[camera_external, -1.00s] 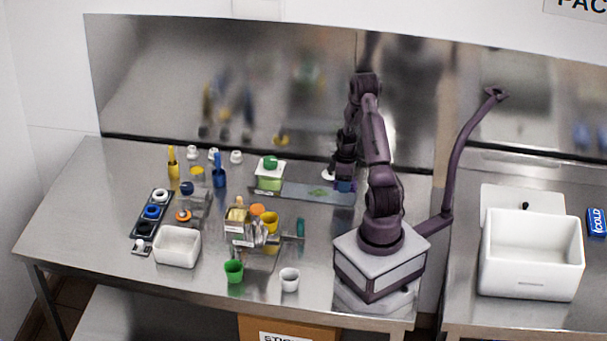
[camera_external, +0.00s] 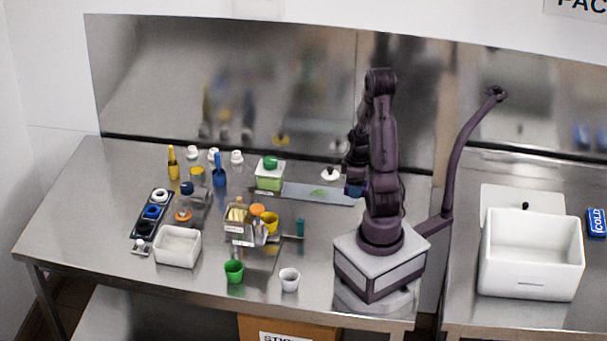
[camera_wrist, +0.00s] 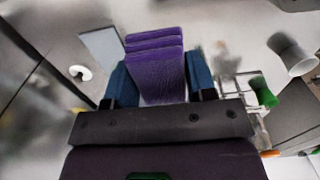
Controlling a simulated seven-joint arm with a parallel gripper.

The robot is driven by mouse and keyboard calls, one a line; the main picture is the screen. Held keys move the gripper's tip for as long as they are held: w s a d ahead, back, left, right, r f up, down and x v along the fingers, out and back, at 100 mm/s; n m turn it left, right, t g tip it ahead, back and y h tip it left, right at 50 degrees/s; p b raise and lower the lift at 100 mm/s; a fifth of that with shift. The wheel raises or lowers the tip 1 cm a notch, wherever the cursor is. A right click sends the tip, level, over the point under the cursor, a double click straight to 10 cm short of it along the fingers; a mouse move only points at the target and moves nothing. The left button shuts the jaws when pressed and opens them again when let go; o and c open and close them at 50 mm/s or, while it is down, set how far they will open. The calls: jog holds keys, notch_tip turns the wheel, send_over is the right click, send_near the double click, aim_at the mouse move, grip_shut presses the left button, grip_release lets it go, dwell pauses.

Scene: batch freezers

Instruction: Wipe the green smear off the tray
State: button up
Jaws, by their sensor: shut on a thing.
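My gripper (camera_wrist: 160,85) is shut on a purple folded cloth or sponge (camera_wrist: 157,72), held between its two blue fingers in the wrist view. In the external view my gripper (camera_external: 355,188) is beside the right end of the grey-blue tray (camera_external: 290,190). A green smear (camera_external: 318,193) lies on the tray, left of the gripper. The tray also shows in the wrist view (camera_wrist: 101,46), where I cannot make out the smear. I cannot tell whether the cloth touches anything.
A green-and-white container with a green knob (camera_external: 269,175) stands at the tray's left end. A small white round piece (camera_external: 331,174) sits behind the tray. A caddy (camera_external: 240,228) with bottles stands in front, with green (camera_external: 234,271) and white (camera_external: 289,280) cups nearer.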

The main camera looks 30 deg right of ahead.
jog(key=shift+o, duration=1.2)
jog(key=shift+c, duration=0.7)
jog(key=shift+a+f, duration=0.25)
jog(key=shift+f, duration=0.2)
jog(key=w+d+f, duration=0.1)
jog(key=w+f, duration=0.3)
jog(key=w, duration=0.5)
send_near(330, 195)
jog(key=shift+f, duration=3.05)
jog(key=shift+w+a+f, duration=0.3)
jog(key=shift+f, duration=0.2)
jog(key=shift+c, duration=0.4)
jog(key=shift+w+a+f, duration=0.15)
jog(key=shift+w+a, duration=0.05)
jog(key=shift+a, duration=0.05)
jog(key=shift+w+a+f, duration=0.1)
jog(key=shift+w+a, duration=0.4)
jog(key=shift+w, duration=0.1)
jog(key=shift+w+a, duration=1.55)
jog(key=shift+a, duration=0.1)
jog(key=shift+s+d, duration=2.7)
notch_tip(330, 195, up, 8)
